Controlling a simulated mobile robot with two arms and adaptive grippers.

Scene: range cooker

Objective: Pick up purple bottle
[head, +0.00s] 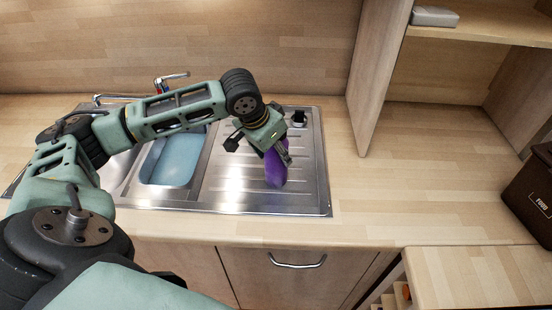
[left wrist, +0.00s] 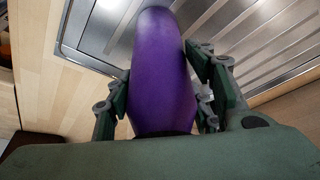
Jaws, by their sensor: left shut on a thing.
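The purple bottle (head: 275,171) is over the ribbed drainboard of the steel sink, below my left gripper (head: 281,156). In the left wrist view the bottle (left wrist: 163,75) stands between the two fingers of my left gripper (left wrist: 163,92), which is shut on it. The gripper's body hides one end of the bottle. I cannot tell whether the bottle touches the drainboard. My right gripper is not in view.
The steel sink unit (head: 310,180) is set in a wooden worktop (head: 370,205), with a blue basin (head: 172,160) and a tap (head: 172,77). A wooden partition (head: 375,75) rises to the right. A dark box (head: 533,195) is at far right.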

